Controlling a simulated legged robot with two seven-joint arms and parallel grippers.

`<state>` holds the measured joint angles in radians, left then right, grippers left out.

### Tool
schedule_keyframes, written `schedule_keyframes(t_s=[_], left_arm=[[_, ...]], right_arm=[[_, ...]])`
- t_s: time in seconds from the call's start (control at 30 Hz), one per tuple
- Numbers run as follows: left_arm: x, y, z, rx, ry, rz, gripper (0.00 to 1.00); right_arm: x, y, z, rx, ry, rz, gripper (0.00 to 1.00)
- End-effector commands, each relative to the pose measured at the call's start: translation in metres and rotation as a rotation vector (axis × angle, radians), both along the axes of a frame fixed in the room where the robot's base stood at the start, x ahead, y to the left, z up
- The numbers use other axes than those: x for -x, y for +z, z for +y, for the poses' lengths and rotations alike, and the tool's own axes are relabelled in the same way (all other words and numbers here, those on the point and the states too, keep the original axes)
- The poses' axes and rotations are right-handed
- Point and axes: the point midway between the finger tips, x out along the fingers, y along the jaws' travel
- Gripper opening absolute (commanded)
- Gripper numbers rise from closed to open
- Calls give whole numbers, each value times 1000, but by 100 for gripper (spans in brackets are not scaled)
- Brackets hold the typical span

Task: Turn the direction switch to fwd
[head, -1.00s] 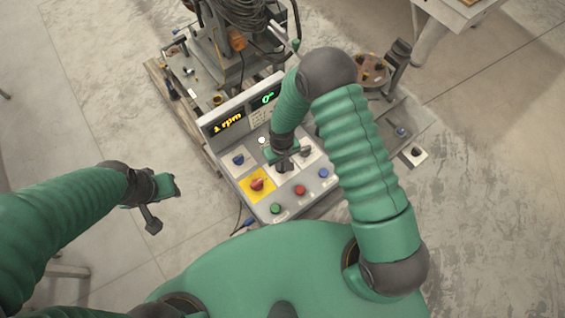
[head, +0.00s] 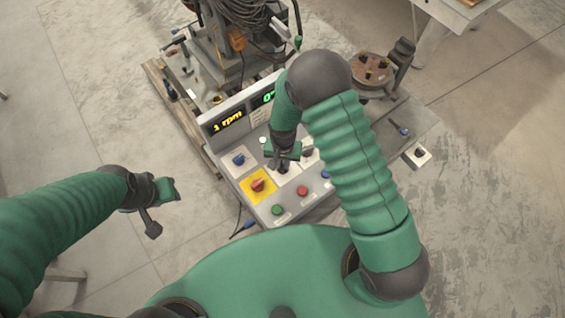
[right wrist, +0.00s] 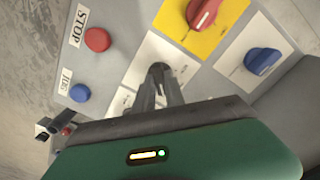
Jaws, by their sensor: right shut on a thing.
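The control panel (head: 262,210) stands in front of me with several knobs and buttons. My right gripper (head: 281,168) is down at a white plate in its middle. In the right wrist view its fingers (right wrist: 160,88) are shut on a dark switch knob (right wrist: 157,70) on a white plate (right wrist: 146,60). The fingers hide most of this knob and its markings, so I cannot read which way it points. My left gripper (head: 165,208) is off to the left over the floor, empty, with its fingers apart.
Near the held knob are a red knob (head: 258,185) on a yellow plate, a blue knob (head: 239,160), a green button (head: 277,210), a red button (head: 302,191) and another dark knob (head: 308,152). A display reading "1 rpm" (head: 228,120) stands behind. A round table (head: 372,72) is at back right.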

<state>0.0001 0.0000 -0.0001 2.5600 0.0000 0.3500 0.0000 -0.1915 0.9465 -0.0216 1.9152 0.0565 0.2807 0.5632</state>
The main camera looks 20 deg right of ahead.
Motion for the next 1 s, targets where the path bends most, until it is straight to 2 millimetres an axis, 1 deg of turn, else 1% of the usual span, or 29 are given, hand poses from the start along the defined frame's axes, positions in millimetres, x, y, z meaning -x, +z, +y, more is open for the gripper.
schedule_keyframes(t_s=[0.47, 0.5, 0.63, 0.9, 1.0], left_arm=[[0, -1, 0, 0, 0, 0, 36], [0, -1, 0, 0, 0, 0, 36], [0, -1, 0, 0, 0, 0, 36], [0, -1, 0, 0, 0, 0, 36], [0, -2, 0, 0, 0, 0, 36]], right_arm=[[-1, 0, 2, -3, -16, -4, 0], [-1, 0, 2, -3, -16, -4, 18], [-1, 0, 2, -3, -15, -3, 35], [0, 1, 2, -2, -14, -2, 36], [0, 5, 2, -3, -14, -4, 36]])
